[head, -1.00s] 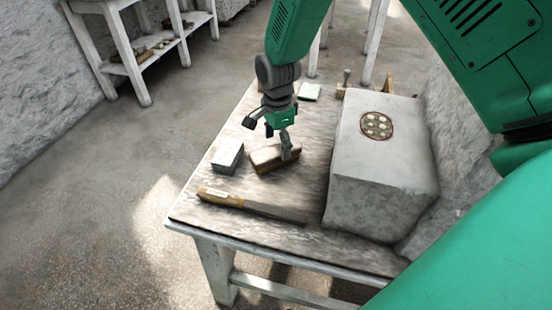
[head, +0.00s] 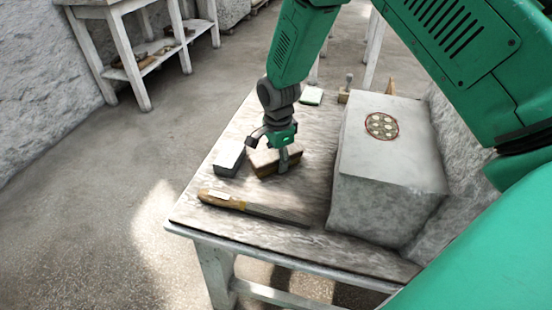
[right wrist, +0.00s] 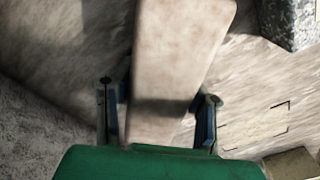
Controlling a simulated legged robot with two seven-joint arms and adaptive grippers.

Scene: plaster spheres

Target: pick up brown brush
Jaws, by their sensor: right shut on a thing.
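The brown brush (head: 262,168) is a block with a pale top and brown sides, on the worktable. My right gripper (head: 273,156) comes down on it from above and is shut on it, partly covering its top. In the right wrist view the brush's pale face (right wrist: 182,45) runs up between the two fingers of the right gripper (right wrist: 160,115), one on each side. I cannot tell whether the brush is off the tabletop. My left gripper is not in view.
A grey block (head: 229,160) stands close at the brush's left. A wooden-handled tool (head: 222,200) lies in front. A large stone block (head: 385,165) stands to the right. A small green-white block (head: 311,96) lies at the back of the worktable (head: 195,212).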

